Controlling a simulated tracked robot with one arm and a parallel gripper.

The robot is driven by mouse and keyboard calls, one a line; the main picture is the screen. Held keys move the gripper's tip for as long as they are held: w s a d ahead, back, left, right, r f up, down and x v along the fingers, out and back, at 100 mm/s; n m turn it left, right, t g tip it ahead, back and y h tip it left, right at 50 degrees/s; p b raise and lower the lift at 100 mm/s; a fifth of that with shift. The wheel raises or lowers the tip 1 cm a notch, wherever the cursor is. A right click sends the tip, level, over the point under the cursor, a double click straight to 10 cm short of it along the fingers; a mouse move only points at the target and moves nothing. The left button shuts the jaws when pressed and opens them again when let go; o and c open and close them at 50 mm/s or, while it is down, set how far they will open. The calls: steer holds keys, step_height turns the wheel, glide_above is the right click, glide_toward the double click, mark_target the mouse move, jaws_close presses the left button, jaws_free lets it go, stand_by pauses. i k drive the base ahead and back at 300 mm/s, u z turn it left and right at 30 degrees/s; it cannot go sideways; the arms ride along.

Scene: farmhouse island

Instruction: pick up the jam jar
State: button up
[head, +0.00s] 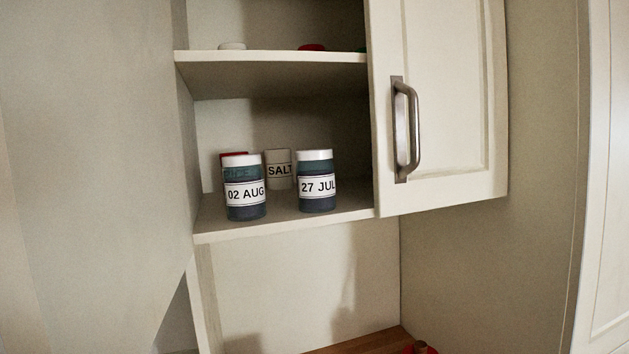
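Two dark blue-green jars with white lids stand upright side by side on the lower shelf of the open wall cabinet. The left jar (245,207) has a label reading "02 AUG". The right jar (317,203) has a label reading "27 JUL". Neither label says jam, so I cannot tell which is the jam jar. A gap separates the two jars, and both stand near the shelf's front edge. My gripper is not in view.
A white "SALT" container (278,157) and a red-topped container (234,157), partly hidden, stand behind the jars. The cabinet door (440,110) with its metal handle (405,130) borders the right. The upper shelf (270,72) is above. A red object (428,350) shows at the bottom edge.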

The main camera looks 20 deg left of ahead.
mark_target(316, 174)
steer(key=z, duration=0.05)
steer(key=i, duration=1)
steer(key=u, duration=0.1)
